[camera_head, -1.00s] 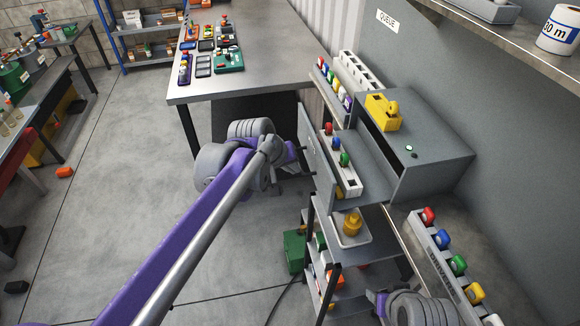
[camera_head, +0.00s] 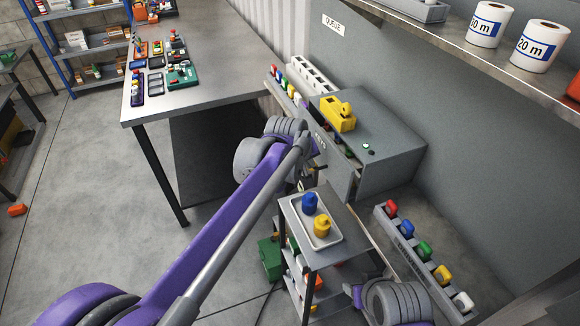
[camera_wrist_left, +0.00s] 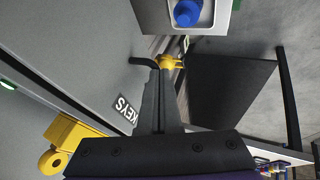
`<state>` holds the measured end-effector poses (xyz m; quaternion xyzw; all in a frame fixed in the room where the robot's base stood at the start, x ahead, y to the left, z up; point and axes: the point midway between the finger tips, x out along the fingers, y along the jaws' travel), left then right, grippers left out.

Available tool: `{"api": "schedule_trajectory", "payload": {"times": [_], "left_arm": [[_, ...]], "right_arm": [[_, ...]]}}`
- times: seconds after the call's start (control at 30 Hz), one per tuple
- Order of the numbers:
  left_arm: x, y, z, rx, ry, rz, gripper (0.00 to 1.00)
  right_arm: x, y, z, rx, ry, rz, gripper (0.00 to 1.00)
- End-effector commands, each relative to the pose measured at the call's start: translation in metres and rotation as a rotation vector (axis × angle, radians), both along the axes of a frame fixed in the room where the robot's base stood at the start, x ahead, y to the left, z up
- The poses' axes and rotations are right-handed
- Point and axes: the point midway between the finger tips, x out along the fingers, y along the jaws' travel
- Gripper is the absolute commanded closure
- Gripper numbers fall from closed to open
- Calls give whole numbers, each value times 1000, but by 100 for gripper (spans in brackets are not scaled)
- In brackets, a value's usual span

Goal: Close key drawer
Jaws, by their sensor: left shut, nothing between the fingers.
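The grey key drawer (camera_head: 340,154), its front marked KEYS, is in the grey cabinet (camera_head: 385,140) in the head view. A narrow strip with coloured items still shows between its front and the cabinet, so it stands slightly open. In the left wrist view the KEYS label (camera_wrist_left: 122,111) is on the grey drawer front, beside my fingers. My left gripper (camera_head: 312,168) is at the drawer front, shut and empty; it also shows in the left wrist view (camera_wrist_left: 158,85). A dark handle (camera_wrist_left: 146,63) is near its fingertips. I cannot tell whether they touch.
A rack of coloured plugs (camera_head: 425,258) lies to the right. A metal table (camera_head: 215,85) is behind left.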

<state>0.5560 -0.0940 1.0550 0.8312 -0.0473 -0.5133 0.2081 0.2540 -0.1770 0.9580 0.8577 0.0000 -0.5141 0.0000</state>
Motion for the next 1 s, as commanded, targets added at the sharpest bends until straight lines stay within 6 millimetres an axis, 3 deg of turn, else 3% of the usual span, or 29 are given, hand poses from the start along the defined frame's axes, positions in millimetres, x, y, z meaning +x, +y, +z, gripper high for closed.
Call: {"api": "schedule_trajectory", "payload": {"times": [0.13, 0.33, 0.77, 1.0], "left_arm": [[5, -15, 1, 1, -1, 0, 100], [7, -23, 0, 0, 0, -1, 100], [7, -22, 0, 0, 0, 0, 100], [8, -8, 7, 1, -1, 2, 100]], "right_arm": [[1, 0, 3, 0, -2, 0, 47], [1, 0, 4, 0, -3, 0, 47], [2, 0, 4, 0, -3, 0, 47], [4, 0, 8, 0, -7, 0, 47]]}}
